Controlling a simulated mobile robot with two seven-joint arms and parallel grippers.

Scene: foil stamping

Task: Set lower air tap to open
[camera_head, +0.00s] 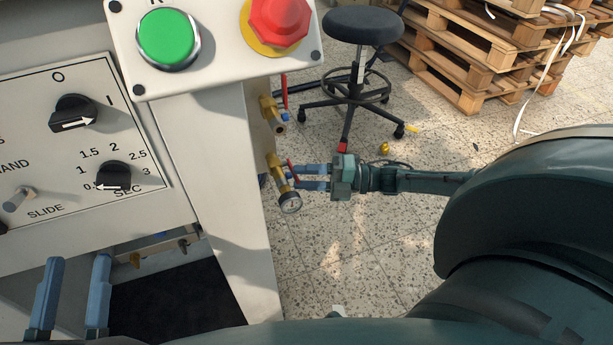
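The lower air tap (278,172) is a brass valve on the side of the white machine post, with a round gauge (290,203) below it. Its short red lever (293,171) slants down to the right. My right gripper (300,177) reaches in from the right. Its two blue fingers are apart, with tips right at the lever. I cannot tell whether they touch it. An upper brass tap (268,110) has its red lever (284,90) pointing upright. My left gripper (75,265) is open and empty at the bottom left, below the control panel.
The control panel (60,150) with black knobs is at the left. A box with a green button (165,38) and a red stop button (278,20) juts out above the taps. A black stool (362,28) and wooden pallets (470,50) stand behind. Speckled floor is clear at the lower middle.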

